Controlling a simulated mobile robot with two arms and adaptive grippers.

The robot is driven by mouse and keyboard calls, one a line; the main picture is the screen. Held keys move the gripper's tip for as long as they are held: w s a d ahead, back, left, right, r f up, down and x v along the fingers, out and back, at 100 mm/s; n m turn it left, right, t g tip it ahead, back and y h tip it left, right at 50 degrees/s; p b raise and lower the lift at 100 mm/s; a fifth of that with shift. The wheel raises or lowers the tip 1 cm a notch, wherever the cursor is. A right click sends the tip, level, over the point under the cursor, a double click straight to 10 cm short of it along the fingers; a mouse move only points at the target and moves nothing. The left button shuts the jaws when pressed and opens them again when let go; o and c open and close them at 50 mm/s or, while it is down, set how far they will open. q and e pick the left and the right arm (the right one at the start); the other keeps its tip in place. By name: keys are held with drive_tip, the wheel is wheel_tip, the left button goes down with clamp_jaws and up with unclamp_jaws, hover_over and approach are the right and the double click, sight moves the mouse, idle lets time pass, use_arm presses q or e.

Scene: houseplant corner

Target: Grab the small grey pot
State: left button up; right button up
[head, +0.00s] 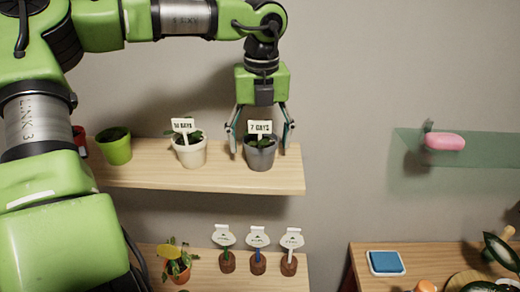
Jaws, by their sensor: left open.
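The small grey pot (261,156) stands upright near the right end of the upper wooden shelf. It holds a small green plant and a white tag reading "7 DAYS". My left gripper (261,138) is directly above it, pointing down and open. Its fingers hang on either side of the tag and the pot's upper part. I cannot tell whether either finger touches the pot. My right gripper is not in view.
On the upper shelf (130,177), a white pot (191,155) with a tag stands left of the grey one, then a green pot (115,148). A glass shelf (480,146) at right holds a pink object (445,142).

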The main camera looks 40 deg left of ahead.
use_arm(q)
drive_tip(key=shift+d, duration=0.15)
drive_tip(key=c, duration=1.3)
drive_tip(key=shift+r, duration=0.1)
drive_tip(key=shift+r, duration=0.1)
